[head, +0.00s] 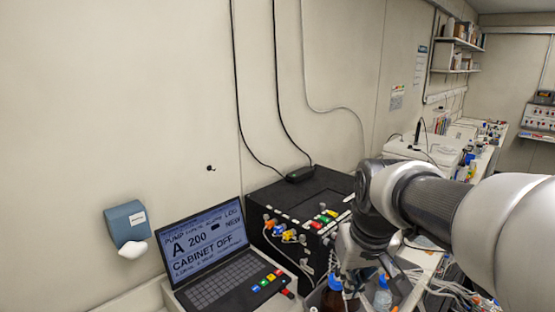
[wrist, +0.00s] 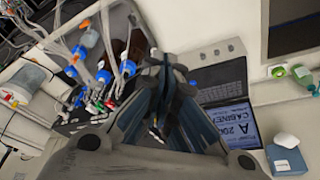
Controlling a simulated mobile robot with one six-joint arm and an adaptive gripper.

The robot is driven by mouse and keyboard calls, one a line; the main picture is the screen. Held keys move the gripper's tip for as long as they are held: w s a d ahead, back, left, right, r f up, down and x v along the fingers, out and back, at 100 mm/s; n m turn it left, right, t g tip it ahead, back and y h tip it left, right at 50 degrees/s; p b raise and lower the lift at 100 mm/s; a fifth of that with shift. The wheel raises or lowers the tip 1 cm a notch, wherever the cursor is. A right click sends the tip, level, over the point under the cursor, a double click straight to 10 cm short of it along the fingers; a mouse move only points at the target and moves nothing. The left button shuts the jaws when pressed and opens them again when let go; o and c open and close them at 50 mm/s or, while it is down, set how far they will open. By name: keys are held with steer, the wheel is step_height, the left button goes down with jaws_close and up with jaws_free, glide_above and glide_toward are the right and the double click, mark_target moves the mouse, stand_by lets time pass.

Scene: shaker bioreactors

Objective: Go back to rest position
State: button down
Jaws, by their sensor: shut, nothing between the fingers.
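My gripper (head: 352,282) hangs below my arm's wrist at the lower middle right of the head view, in front of the black box. It is partly cut off by the bottom edge of that view. In the wrist view my gripper (wrist: 166,72) is in the centre, its fingers meeting at the tips with nothing held. Below and beside it in the head view are a brown bottle with a blue cap (head: 335,283) and a clear bottle with a blue cap (head: 383,296).
A laptop (head: 215,255) reading "CABINET OFF" stands left of the black box (head: 300,205) with coloured connectors. Tubing and bottles crowd the left of the wrist view. Cables (head: 455,285) lie at the lower right.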

steer(key=s+f+b, duration=0.5)
steer(key=s+f, duration=0.2)
steer(key=s, duration=0.3)
steer(key=s+f+m+t+b, duration=0.1)
steer(key=s+f+b, duration=0.4)
steer(key=s+f, duration=0.3)
steer(key=s, duration=0.2)
steer(key=shift+s+f, duration=0.3)
steer(key=shift+s, duration=0.1)
